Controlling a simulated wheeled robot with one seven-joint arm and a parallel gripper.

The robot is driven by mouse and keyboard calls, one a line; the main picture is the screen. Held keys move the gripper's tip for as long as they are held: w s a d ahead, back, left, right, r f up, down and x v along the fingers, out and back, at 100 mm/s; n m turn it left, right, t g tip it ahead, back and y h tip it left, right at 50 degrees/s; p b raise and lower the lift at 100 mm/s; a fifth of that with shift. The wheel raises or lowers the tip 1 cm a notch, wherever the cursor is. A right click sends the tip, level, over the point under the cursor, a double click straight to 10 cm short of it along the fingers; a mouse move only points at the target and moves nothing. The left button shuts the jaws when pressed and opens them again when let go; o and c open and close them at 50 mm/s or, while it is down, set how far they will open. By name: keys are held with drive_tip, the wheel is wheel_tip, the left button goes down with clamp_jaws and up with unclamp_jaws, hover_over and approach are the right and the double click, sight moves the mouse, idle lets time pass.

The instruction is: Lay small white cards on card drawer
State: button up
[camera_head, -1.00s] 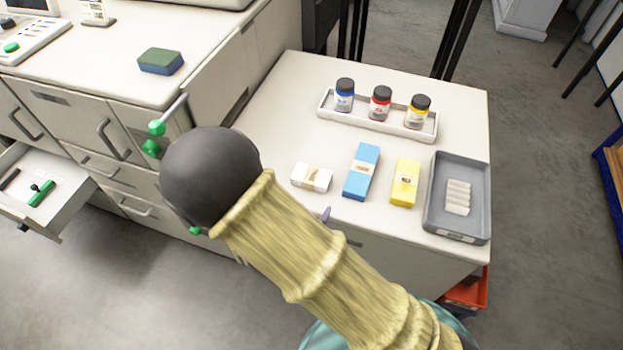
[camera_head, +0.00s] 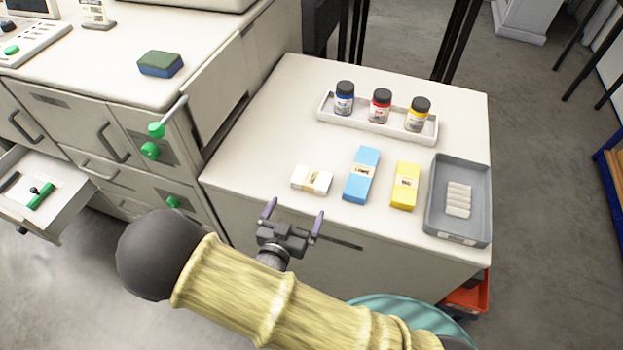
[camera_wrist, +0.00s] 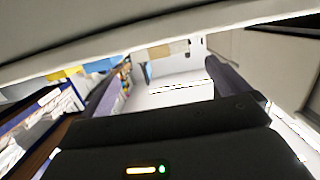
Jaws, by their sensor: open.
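The small white cards (camera_head: 312,180) are a banded white bundle lying near the front left edge of the right-hand table. My gripper (camera_head: 293,214) is open and empty, just in front of that table's front edge, apart from the bundle. In the wrist view my gripper's (camera_wrist: 163,78) two dark fingers stand apart with nothing held between them. An open drawer (camera_head: 62,214) at the far left holds a green-handled item and a small dark item; I cannot tell whether it is the card drawer.
A blue pack (camera_head: 361,175), a yellow pack (camera_head: 404,186) and a grey tray (camera_head: 441,221) with white pieces lie right of the cards. A white tray (camera_head: 378,128) behind holds three jars. A sponge (camera_head: 160,64) lies on the left counter. Green knobs (camera_head: 150,150) stick out below it.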

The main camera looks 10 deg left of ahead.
approach(315, 171)
drive_tip(key=w, duration=0.1)
drive_tip(key=w+f, duration=0.1)
drive_tip(key=w, duration=0.1)
drive_tip(key=w+f+p, duration=0.1)
drive_tip(key=shift+w+f, duration=0.1)
drive_tip(key=shift+w, duration=0.05)
drive_tip(key=w, duration=0.3)
drive_tip(key=w+p, duration=0.1)
drive_tip(key=shift+w+d, duration=0.25)
drive_tip(key=shift+w, duration=0.05)
drive_tip(key=shift+w+f, duration=0.15)
drive_tip(key=shift+w, duration=0.15)
drive_tip(key=c, duration=0.9)
drive_tip(key=shift+o, duration=0.2)
